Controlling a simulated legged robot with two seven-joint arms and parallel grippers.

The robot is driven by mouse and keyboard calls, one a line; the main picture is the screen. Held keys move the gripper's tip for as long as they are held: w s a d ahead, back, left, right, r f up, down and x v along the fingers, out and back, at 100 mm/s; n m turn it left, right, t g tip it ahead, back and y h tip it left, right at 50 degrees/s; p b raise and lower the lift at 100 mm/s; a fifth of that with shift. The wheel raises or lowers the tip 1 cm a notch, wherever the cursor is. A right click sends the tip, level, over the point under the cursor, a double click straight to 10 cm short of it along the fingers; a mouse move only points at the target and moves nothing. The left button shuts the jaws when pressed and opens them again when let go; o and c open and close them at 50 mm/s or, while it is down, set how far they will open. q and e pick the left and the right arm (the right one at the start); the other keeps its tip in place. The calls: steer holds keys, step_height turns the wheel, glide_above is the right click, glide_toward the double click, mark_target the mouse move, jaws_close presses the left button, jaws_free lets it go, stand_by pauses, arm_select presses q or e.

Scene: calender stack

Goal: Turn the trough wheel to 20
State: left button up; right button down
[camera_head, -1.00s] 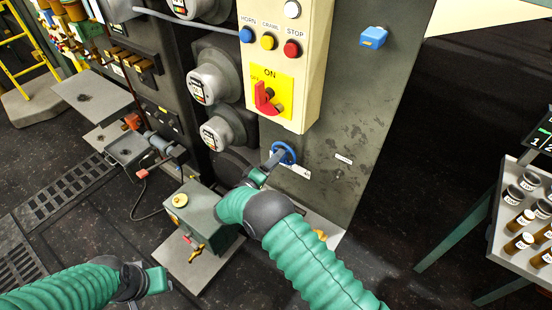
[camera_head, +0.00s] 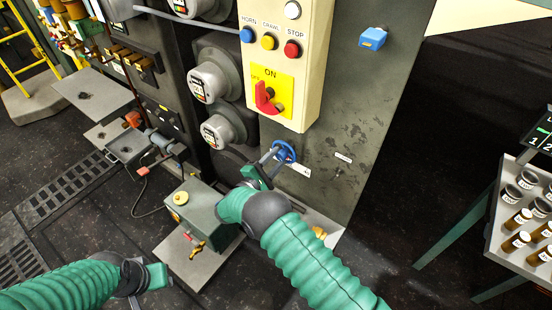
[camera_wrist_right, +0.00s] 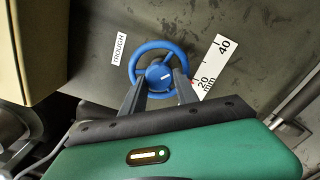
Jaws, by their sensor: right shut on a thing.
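The blue trough wheel (camera_head: 285,152) sits low on the grey machine panel and also shows in the right wrist view (camera_wrist_right: 159,73). Its hub carries a short white mark. My right gripper (camera_head: 275,156) is at the wheel, its two fingers shut on it from either side of the hub in the wrist view (camera_wrist_right: 157,83). A white scale (camera_wrist_right: 212,68) reading 20 and 40 mm lies right of the wheel, with a small red mark near the 20 end. A TROUGH label (camera_wrist_right: 119,49) is at upper left. My left gripper (camera_head: 157,278) is low at left, away from the wheel.
A cream control box (camera_head: 288,70) with buttons and a red switch hangs above the wheel. A green box (camera_head: 195,208) with a brass tap stands below left. A table with jars (camera_head: 508,230) is at far right.

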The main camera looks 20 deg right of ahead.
steer(key=shift+s+f+n, duration=0.1)
steer(key=shift+f+n, duration=0.15)
steer(key=shift+n, duration=0.55)
steer(key=shift+s+f+n, duration=0.1)
steer(key=shift+f+n, duration=0.1)
steer(key=shift+n, duration=0.6)
steer(key=c, duration=1.3)
jaws_free()
steer(key=o, duration=0.4)
steer(key=shift+w+r, duration=0.15)
steer(key=shift+r, duration=0.1)
